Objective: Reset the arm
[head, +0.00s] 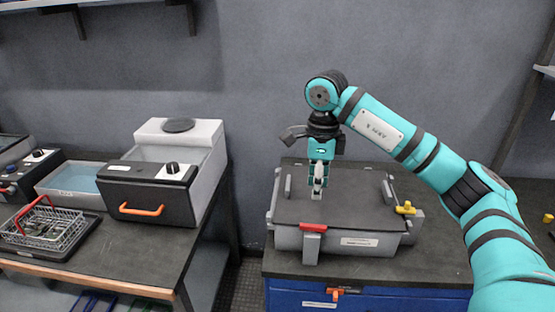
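My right arm, teal with black bands, comes in from the right and bends down at a raised joint. My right gripper (317,190) points straight down over the dark lid of a grey box (287,238) on the right bench. Its fingers show as one narrow grey shape, so I cannot tell whether they are apart or together. I see nothing clearly held. I also cannot tell whether the tips touch the lid. The box has a red latch (313,227) in front and a yellow knob (405,208) at its right. My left gripper is out of view.
The right bench (440,262) has blue drawers below. Across a floor gap, the left bench (128,256) holds a grey machine with an orange handle (141,209), a tray of bluish liquid (72,180) and a wire basket (45,228). A grey wall stands behind.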

